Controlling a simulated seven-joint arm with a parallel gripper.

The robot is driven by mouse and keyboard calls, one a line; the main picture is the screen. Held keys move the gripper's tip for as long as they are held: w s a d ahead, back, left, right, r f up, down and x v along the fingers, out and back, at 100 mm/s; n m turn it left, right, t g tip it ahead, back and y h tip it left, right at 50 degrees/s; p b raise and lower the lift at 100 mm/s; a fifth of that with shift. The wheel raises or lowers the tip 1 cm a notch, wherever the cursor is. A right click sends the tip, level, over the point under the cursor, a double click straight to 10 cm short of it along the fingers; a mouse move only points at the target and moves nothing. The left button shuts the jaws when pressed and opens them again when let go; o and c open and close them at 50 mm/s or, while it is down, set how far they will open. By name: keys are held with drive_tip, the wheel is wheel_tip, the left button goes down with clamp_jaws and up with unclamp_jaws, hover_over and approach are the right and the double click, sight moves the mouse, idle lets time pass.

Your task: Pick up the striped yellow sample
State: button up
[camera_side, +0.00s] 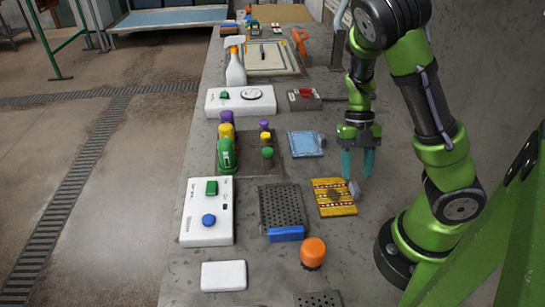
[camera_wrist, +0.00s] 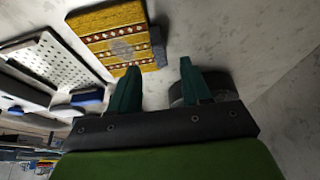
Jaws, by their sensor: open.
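The striped yellow sample (camera_side: 328,197) lies flat on the grey bench, in front of my gripper in the side view. It is a yellow square with patterned stripes and a dark stain, and a grey clip or weight sits at its right edge. In the wrist view the sample (camera_wrist: 105,37) is at the top, beyond my fingertips. My gripper (camera_side: 358,162) points down with two teal fingers apart and nothing between them. It hangs above the bench, between the blue sample and the yellow one. The fingers also show in the wrist view (camera_wrist: 158,78), short of the sample.
A blue sample (camera_side: 306,144) lies behind the yellow one. A dark perforated tray (camera_side: 282,207) with a blue block (camera_side: 286,234) is to its left. An orange-capped knob (camera_side: 313,252) stands in front. White control boxes (camera_side: 207,226) line the bench's left side.

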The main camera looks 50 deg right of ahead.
sight(356, 185)
drive_tip(key=x, duration=0.4)
drive_tip(key=shift+w+d+f, duration=0.1)
drive_tip(key=shift+d, duration=0.05)
clamp_jaws()
